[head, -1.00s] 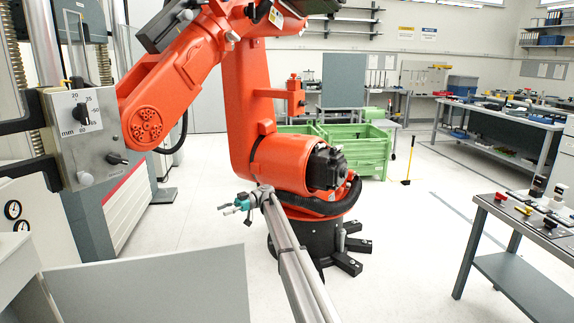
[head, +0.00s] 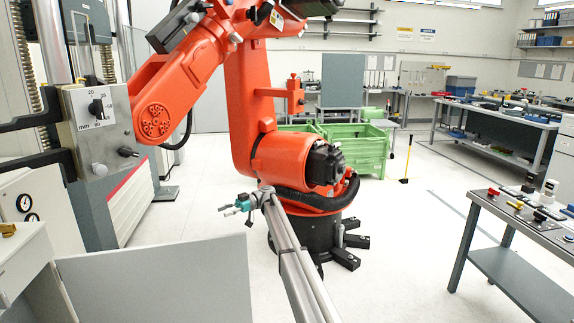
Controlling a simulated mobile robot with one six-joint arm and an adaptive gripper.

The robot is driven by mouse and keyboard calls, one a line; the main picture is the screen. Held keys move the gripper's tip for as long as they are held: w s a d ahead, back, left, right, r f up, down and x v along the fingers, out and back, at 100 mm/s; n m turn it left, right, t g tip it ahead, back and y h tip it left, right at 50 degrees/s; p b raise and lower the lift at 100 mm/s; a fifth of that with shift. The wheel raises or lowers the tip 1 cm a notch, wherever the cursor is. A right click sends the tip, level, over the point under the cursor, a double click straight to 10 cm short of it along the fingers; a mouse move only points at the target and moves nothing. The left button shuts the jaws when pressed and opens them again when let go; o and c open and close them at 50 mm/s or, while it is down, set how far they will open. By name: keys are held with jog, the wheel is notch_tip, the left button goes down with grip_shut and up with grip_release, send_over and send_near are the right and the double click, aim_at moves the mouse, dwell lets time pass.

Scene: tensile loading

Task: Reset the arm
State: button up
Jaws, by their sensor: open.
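My arm's grey links run up from the bottom edge of the head view to a teal wrist part near the centre. My gripper (head: 229,209) is at its end, small in the picture, with its fingers pointing left. It is open and I see nothing between the fingers. It shows in front of the pale floor, left of the dark base of a large orange robot (head: 283,160).
A testing machine with a dial panel (head: 97,115) stands at left. A grey panel (head: 160,280) fills the lower left, beside a white cabinet (head: 22,262). A table with small parts (head: 490,205) is at right. Green crates (head: 362,150) stand behind the orange robot. Floor at centre right is clear.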

jog(key=s+d+f+m+t+h+b, duration=0.35)
jog(key=s+d+f+m+b, duration=0.3)
jog(key=s+d+f, duration=0.55)
jog(key=s+d+f+m+t+h+b, duration=0.2)
jog(key=s+d+f+m+t+b, duration=0.2)
jog(key=s+d+f+m+b, duration=0.7)
jog(key=s+d+f+m+t+h+b, duration=0.4)
jog(key=s+d+f+m+h, duration=0.4)
jog(key=s+d+f, duration=1)
notch_tip(320, 180, up, 38)
jog(key=a+p, duration=0.1)
jog(key=p, duration=3.7)
jog(key=shift+s+a+r, duration=0.2)
